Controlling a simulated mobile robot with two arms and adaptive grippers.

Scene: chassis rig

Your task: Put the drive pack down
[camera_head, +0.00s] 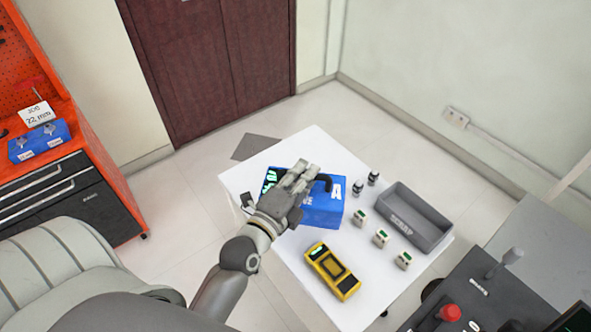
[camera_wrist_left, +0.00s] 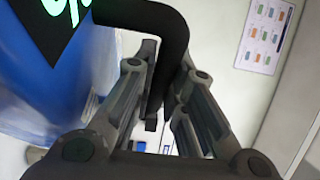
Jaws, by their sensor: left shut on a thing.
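The drive pack, a blue box (camera_head: 322,212) with a green-lit display and a white letter A, is at the white table's far side. Its black handle (camera_head: 325,181) shows beside my left gripper (camera_head: 302,174), which is over the top of the pack. In the left wrist view, the black handle (camera_wrist_left: 172,32) runs down between the fingers of my left gripper (camera_wrist_left: 155,92), which is shut on it. The blue side (camera_wrist_left: 45,85) fills the left of that view. I cannot tell whether the pack's underside touches the table. My right gripper is not in view.
On the white table (camera_head: 385,290) are a yellow meter (camera_head: 332,271), a grey tray (camera_head: 412,216), several small white-and-green blocks (camera_head: 381,238) and two small dark cylinders (camera_head: 373,178). A red-knobbed console (camera_head: 450,312) stands at the lower right. An orange workbench (camera_head: 50,140) is at left.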

